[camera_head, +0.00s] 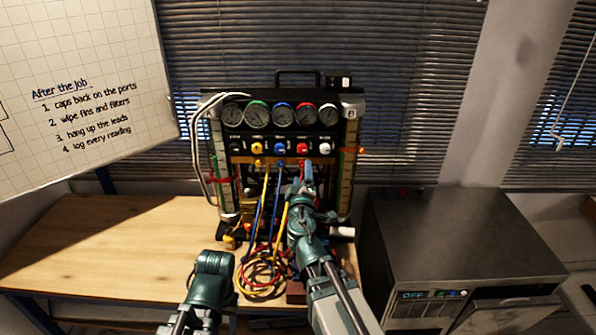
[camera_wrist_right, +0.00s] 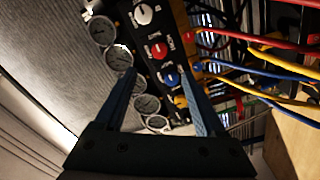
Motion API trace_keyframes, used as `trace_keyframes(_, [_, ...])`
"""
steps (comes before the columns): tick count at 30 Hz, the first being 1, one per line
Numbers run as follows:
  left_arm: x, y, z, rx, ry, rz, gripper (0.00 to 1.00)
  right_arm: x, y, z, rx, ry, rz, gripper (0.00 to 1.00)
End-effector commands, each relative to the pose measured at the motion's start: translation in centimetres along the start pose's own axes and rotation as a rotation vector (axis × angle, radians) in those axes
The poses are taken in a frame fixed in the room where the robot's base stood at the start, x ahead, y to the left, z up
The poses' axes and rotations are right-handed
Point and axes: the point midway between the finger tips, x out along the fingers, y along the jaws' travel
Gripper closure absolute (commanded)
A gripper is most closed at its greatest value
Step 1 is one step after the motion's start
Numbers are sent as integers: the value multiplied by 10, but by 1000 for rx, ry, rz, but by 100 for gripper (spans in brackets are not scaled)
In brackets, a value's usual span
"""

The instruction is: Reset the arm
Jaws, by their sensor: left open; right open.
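A black gauge rig (camera_head: 262,130) stands upright on the wooden bench, with a row of round dials above a row of coloured knobs. In the head view, my right gripper (camera_head: 307,178) is in front of the lower right of the rig. In the right wrist view, its two blue fingers (camera_wrist_right: 163,90) are spread apart with nothing held between them. The blue knob (camera_wrist_right: 170,77) and red knob (camera_wrist_right: 158,50) show beyond and between the fingers. My left arm shows at the lower left, but its fingers are hidden.
Red, yellow and blue hoses (camera_head: 262,275) hang from the rig and coil on the bench in front. The wooden bench (camera_head: 90,235) is clear to the left. A dark metal cabinet (camera_head: 460,230) stands at the right. A whiteboard (camera_head: 75,75) is at the upper left.

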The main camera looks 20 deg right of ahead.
Motion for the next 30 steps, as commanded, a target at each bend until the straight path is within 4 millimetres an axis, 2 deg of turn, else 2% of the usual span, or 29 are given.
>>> trace_keyframes(5, [6,0,0,0,0,0,50,-8,-14,17,86,-112,-9,28])
trace_keyframes(8, [12,1,-1,0,0,0,50,-25,-42,41,187,-280,-62,28])
trace_keyframes(11, [18,2,-1,-1,0,0,50,-55,-88,65,276,-482,-180,28])
trace_keyframes(15, [26,2,-2,-1,0,0,50,-120,-163,82,342,-747,-438,28])
trace_keyframes(19, [32,3,-2,-1,0,0,50,-185,-215,78,342,-921,-698,28])
trace_keyframes(21, [34,3,-2,-1,0,0,50,-217,-234,73,328,-985,-823,28])
trace_keyframes(24, [36,3,-2,-1,0,0,50,-253,-250,66,305,-1048,-969,28])
trace_keyframes(27, [37,4,-2,-1,0,0,50,-277,-258,59,285,-1080,-1066,28])
trace_keyframes(30, [37,4,-2,-1,0,0,50,-288,-260,56,275,-1095,-1113,28])
